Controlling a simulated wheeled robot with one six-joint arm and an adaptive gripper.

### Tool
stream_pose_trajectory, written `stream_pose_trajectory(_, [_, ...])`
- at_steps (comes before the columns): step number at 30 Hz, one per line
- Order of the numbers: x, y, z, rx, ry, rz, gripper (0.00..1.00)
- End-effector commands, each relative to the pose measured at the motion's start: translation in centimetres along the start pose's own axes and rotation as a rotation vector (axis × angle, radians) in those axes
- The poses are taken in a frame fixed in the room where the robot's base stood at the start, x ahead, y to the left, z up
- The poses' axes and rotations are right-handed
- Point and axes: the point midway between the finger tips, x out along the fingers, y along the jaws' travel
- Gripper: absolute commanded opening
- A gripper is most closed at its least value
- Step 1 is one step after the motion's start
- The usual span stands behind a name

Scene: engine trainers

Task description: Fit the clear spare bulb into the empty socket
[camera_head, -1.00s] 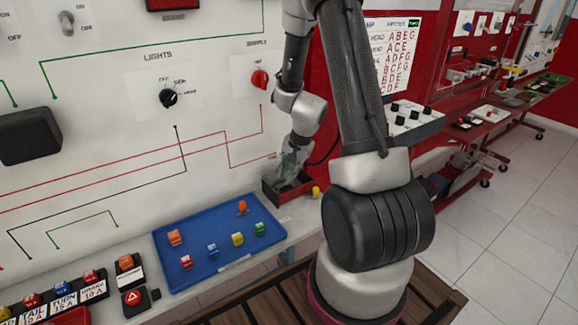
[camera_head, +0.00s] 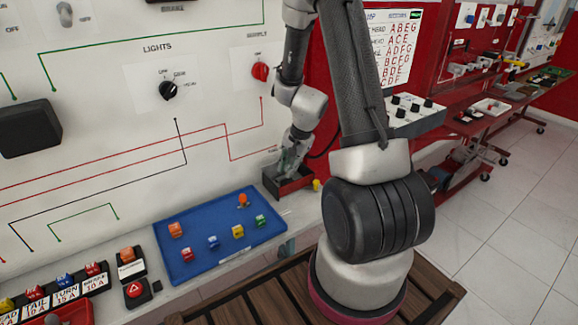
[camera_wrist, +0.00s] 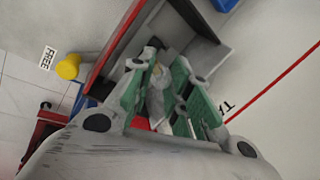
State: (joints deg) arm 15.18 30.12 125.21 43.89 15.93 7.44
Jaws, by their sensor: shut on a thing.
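My gripper (camera_head: 289,168) is at the dark open box with a red front (camera_head: 292,187), against the trainer panel. In the wrist view its green-padded fingers (camera_wrist: 160,95) are closed around a pale, see-through piece (camera_wrist: 157,82), which looks like the clear bulb. Its lower end is hard to make out. The box's inner wall (camera_wrist: 203,50) shows beyond the fingers. I cannot make out an empty socket; the fingers cover much of the box's inside.
A blue tray (camera_head: 200,262) with several coloured fuses and an orange bulb (camera_head: 243,199) lies left of the box. A yellow knob (camera_head: 316,185) stands at the box's right. A "FREE" label (camera_wrist: 47,58) shows beside it. Labelled fuse holders (camera_head: 62,290) sit at lower left.

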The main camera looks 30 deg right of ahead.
Motion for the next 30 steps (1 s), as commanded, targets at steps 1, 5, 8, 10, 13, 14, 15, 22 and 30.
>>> stream_pose_trajectory(1, [0.0, 0.0, 0.0, 0.000, 0.000, 0.000, 0.06])
stream_pose_trajectory(5, [0.2, 0.1, 0.0, 0.000, 0.000, 0.000, 0.06])
stream_pose_trajectory(8, [0.2, 0.1, 0.0, -0.001, 0.000, 0.000, 0.06])
stream_pose_trajectory(10, [0.2, 0.1, 0.0, -0.001, 0.000, 0.000, 0.06])
stream_pose_trajectory(13, [0.2, 0.1, 0.0, 0.000, 0.000, 0.000, 0.06])
stream_pose_trajectory(14, [0.2, 0.1, 0.0, 0.000, 0.000, 0.000, 0.06])
stream_pose_trajectory(15, [0.2, 0.1, 0.0, 0.000, 0.000, 0.000, 0.06])
stream_pose_trajectory(22, [0.5, 0.1, 0.0, 0.000, 0.000, 0.000, 0.06])
stream_pose_trajectory(30, [1.2, 0.3, 0.0, 0.001, -0.001, 0.000, 0.06])
